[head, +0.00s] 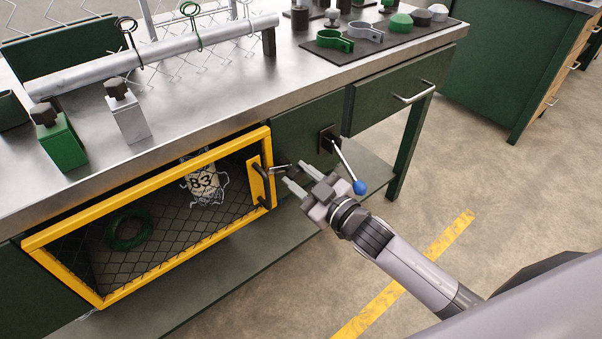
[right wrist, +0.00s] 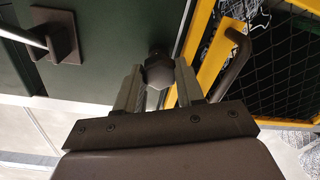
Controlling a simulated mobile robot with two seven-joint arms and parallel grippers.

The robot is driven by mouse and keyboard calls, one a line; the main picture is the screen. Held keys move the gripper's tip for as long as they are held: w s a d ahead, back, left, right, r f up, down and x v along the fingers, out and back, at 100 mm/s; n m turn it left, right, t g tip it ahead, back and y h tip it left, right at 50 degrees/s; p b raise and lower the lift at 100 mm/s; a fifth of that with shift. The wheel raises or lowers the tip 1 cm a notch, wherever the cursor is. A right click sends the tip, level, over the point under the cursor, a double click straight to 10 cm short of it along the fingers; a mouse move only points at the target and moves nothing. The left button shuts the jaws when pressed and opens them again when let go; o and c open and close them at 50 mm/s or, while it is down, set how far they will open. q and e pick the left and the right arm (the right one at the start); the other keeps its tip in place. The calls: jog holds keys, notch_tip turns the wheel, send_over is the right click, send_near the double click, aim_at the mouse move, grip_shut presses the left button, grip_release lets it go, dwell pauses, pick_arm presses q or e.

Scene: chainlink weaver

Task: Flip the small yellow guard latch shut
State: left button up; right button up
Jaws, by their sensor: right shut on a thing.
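The yellow-framed mesh guard (head: 190,168) stands across the front opening of the bench and looks closed. On its right side is a yellow plate with a dark bar handle (head: 264,185); the handle also shows in the right wrist view (right wrist: 235,62). A small dark latch arm (head: 281,168) sits just right of the frame. My right gripper (head: 296,178) is at this latch, pointing at the bench front. In the right wrist view its fingers (right wrist: 158,80) are shut on the latch's dark knob (right wrist: 159,70). My left gripper is not in view.
A lever with a blue ball (head: 359,187) sticks out from a dark plate right of my gripper. Clamps and a pipe lie on the bench top (head: 215,95).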

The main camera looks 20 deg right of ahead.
jog(key=shift+n+p, duration=0.45)
jog(key=shift+n, duration=0.65)
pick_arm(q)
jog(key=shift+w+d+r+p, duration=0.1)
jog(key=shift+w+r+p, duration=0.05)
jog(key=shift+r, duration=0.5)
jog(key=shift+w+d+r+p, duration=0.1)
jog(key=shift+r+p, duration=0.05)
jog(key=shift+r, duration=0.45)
pick_arm(e)
jog(key=shift+s+a+n, duration=0.1)
jog(key=shift+n, duration=1)
jog(key=o, duration=1)
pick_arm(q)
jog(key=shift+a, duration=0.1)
pick_arm(e)
jog(key=shift+o, duration=0.2)
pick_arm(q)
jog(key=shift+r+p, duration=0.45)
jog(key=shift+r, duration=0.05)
pick_arm(e)
jog(key=v, duration=0.7)
